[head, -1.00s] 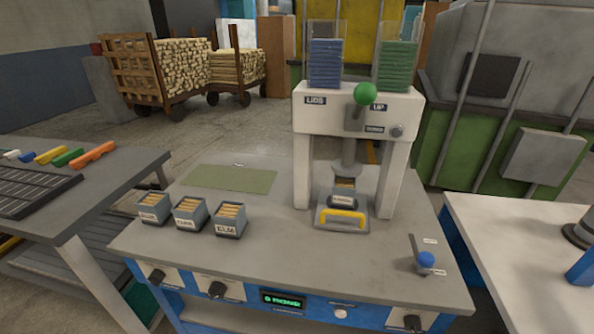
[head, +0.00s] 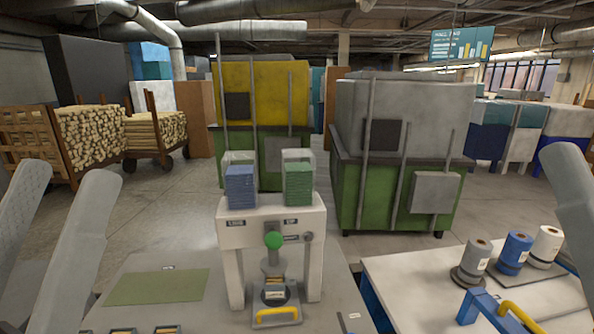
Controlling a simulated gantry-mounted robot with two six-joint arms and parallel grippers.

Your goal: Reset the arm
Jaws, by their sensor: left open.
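My left gripper (head: 67,178) is raised at the left edge of the head view. Its two pale grey fingers are spread apart with nothing between them. At the right edge, one similar grey part (head: 572,205) of my right arm is visible; the rest is cut off, so I cannot tell its jaw state. Both are apart from the white press (head: 232,232), which stands on the grey bench between them. The press has a green knob (head: 273,241) and a yellow-handled tray (head: 277,316) at its base.
Blue stacks (head: 240,187) and green stacks (head: 299,185) stand on top of the press. A green mat (head: 155,287) lies on the bench at left. A white table (head: 410,285) at right carries several spools (head: 514,252) and a blue frame (head: 482,303). Green-based machines stand behind.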

